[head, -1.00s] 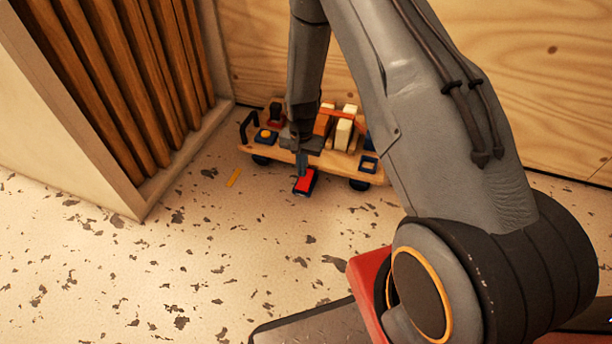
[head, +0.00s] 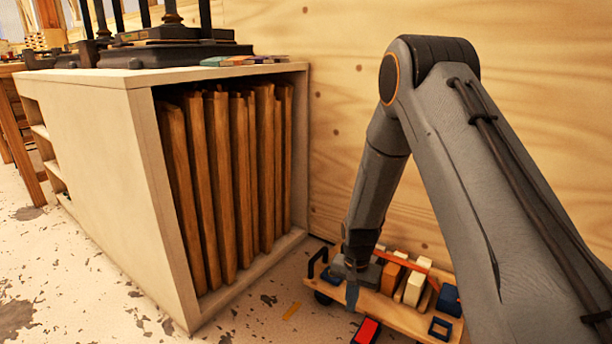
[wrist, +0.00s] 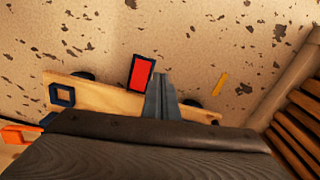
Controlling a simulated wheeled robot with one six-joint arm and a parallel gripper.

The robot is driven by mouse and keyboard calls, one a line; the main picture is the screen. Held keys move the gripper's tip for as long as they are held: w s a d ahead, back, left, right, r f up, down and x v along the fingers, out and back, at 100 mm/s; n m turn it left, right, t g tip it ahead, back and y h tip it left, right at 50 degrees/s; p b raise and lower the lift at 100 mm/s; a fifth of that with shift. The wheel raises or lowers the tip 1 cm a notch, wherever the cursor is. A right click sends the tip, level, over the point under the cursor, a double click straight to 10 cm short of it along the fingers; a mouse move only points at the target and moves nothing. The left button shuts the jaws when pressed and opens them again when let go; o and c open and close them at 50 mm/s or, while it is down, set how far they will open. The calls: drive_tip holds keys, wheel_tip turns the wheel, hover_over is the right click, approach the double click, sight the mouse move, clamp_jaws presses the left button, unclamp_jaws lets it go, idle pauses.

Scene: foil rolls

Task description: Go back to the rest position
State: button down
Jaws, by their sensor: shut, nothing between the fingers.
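My gripper (head: 351,296) is shut and empty at the end of my arm, above the left part of a low wooden cart. In the wrist view its closed fingers (wrist: 161,97) point down past the cart's edge.
The cart (head: 402,318) stands against the plywood wall (head: 340,130) and carries several blocks (head: 415,288). A pale cabinet (head: 120,190) with upright wooden boards (head: 225,180) stands at left. A yellow strip (head: 291,311) lies on the floor. Speckled floor is clear at lower left.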

drive_tip(key=s+a+r+n, duration=0.3)
drive_tip(key=s+a+r, duration=0.4)
drive_tip(key=r, duration=0.4)
drive_tip(key=s+a+r+n, duration=0.3)
drive_tip(key=s+a+r, duration=0.4)
drive_tip(key=r, duration=0.4)
drive_tip(key=s+a+r+n+y, duration=0.1)
drive_tip(key=s+r+n, duration=0.3)
drive_tip(key=s, duration=0.7)
drive_tip(key=s+a+r+n+y, duration=0.1)
drive_tip(key=s+r+n, duration=0.1)
drive_tip(key=s+r, duration=0.6)
drive_tip(key=s+d+r+m+h+p, duration=0.1)
drive_tip(key=d+r+m+p, duration=0.2)
drive_tip(key=d+r+p, duration=0.7)
drive_tip(key=s+d+r+m+h+p, duration=0.1)
drive_tip(key=d+r+m+p, duration=0.2)
drive_tip(key=d+r+p, duration=0.8)
wheel_tip(320, 180, up, 6)
drive_tip(key=p, duration=1.7)
drive_tip(key=shift+m, duration=0.3)
